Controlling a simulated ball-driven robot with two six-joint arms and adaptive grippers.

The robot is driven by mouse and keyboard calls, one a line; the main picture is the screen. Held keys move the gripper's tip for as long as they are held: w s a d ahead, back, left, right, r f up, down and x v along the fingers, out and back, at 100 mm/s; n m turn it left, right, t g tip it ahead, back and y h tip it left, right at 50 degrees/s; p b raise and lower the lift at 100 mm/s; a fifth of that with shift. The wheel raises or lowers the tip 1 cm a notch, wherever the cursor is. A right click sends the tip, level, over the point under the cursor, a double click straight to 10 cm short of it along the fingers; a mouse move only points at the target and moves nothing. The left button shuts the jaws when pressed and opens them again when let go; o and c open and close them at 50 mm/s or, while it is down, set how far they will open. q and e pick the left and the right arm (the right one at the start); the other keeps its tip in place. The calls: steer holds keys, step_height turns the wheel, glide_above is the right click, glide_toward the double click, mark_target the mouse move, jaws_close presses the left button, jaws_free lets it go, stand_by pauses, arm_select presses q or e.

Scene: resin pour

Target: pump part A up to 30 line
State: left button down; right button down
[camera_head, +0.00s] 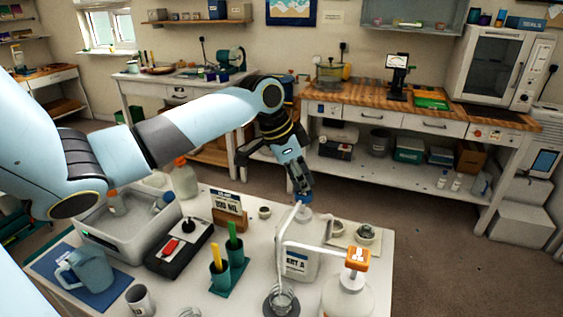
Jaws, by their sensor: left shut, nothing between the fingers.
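The white jug labelled as part A (312,240) stands on the front white table, its label partly readable. Its pump spout (284,232) bends left and down toward a clear cup (282,300) at the front edge of the view. My left gripper (303,192) is shut with nothing between its fingers. Its tips point down right over the blue pump head on the part A jug; whether they touch it I cannot tell. The cup's markings and fill level are too small to read. My right gripper is not in view.
A white bottle with an orange pump (357,259) stands right of the jug, its spout reaching left.

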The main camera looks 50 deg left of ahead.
arm_select(q)
steer(key=shift+f+b, duration=0.45)
steer(key=shift+f, duration=0.5)
steer(key=shift+r, duration=0.1)
step_height(320, 180, up, 3)
steer(key=p, duration=0.3)
